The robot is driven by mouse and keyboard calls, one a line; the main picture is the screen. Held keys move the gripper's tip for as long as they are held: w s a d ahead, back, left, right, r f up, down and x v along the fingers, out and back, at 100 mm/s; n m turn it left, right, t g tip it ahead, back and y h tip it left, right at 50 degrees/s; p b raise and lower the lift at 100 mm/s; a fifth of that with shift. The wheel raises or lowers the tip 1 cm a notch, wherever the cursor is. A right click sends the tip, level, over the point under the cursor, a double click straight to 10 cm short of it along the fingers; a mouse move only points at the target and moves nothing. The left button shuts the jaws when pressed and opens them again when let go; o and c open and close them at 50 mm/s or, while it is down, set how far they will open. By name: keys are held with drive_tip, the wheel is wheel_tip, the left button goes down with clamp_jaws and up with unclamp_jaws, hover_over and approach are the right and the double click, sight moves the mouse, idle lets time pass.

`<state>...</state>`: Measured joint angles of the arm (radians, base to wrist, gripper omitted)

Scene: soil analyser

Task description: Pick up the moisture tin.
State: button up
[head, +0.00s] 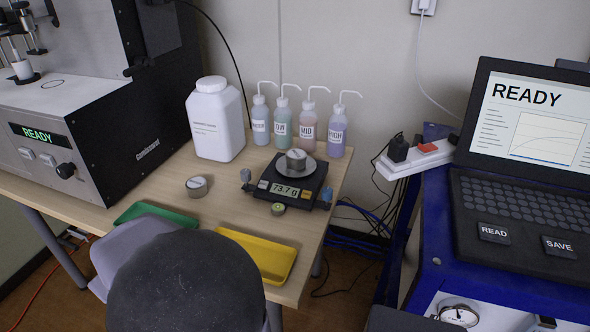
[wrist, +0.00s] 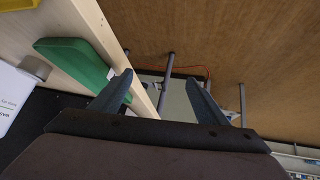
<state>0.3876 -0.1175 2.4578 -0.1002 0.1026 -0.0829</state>
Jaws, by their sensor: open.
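A round metal tin (head: 196,186) with a pale top stands on the wooden table, left of the scale. A second, similar tin (head: 296,160) sits on the pan of the black scale (head: 291,191), which reads 73.7 g. I cannot tell from looks alone which one is the moisture tin. A grey cylinder (wrist: 36,68), perhaps the tin on the table, shows beside the green tray in the wrist view. My gripper (wrist: 160,77) is open and empty in the wrist view, near the table edge and apart from both tins. My arm hides its fingers in the head view.
A green tray (head: 150,212) and a yellow tray (head: 258,254) lie along the front edge. A white jug (head: 215,120) and several wash bottles (head: 309,125) stand behind. The analyser (head: 110,130) bounds the left. A small green-topped disc (head: 278,209) lies before the scale.

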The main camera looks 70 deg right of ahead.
drive_tip(key=d+r+t+h, duration=0.1)
drive_tip(key=d, duration=0.2)
drive_tip(key=w+d+r+m+t+h+b, duration=0.1)
drive_tip(key=d, duration=0.3)
drive_tip(key=d+r+h+b, duration=0.1)
drive_tip(key=d+r, duration=0.1)
drive_tip(key=d, duration=0.2)
drive_tip(key=shift+w+d+t+h, duration=0.2)
drive_tip(key=shift+d+t+h, duration=0.1)
drive_tip(key=shift+t, duration=0.1)
drive_tip(key=s+d+r+m+h+b, duration=0.1)
drive_tip(key=s+d+r+m+h, duration=0.25)
drive_tip(key=s+d, duration=0.65)
drive_tip(key=s+d+r+m+g+h+b, duration=0.1)
drive_tip(key=s+d+m+h, duration=0.15)
drive_tip(key=s+d, duration=0.4)
drive_tip(key=s+d+r+m+g+h+b, duration=0.1)
drive_tip(key=s+d+r+h, duration=0.15)
drive_tip(key=s+d, duration=0.35)
drive_tip(key=m+g+p, duration=0.1)
drive_tip(key=m+g, duration=0.1)
drive_tip(key=m, duration=0.1)
approach(297, 160)
drive_tip(key=shift+t+h, duration=0.3)
drive_tip(key=shift+h, duration=0.05)
drive_tip(key=shift+f+x, duration=0.2)
drive_tip(key=shift+x, duration=2.55)
drive_tip(key=shift+f+x, duration=0.2)
drive_tip(key=shift+x, duration=2.55)
drive_tip(key=shift+s, duration=0.1)
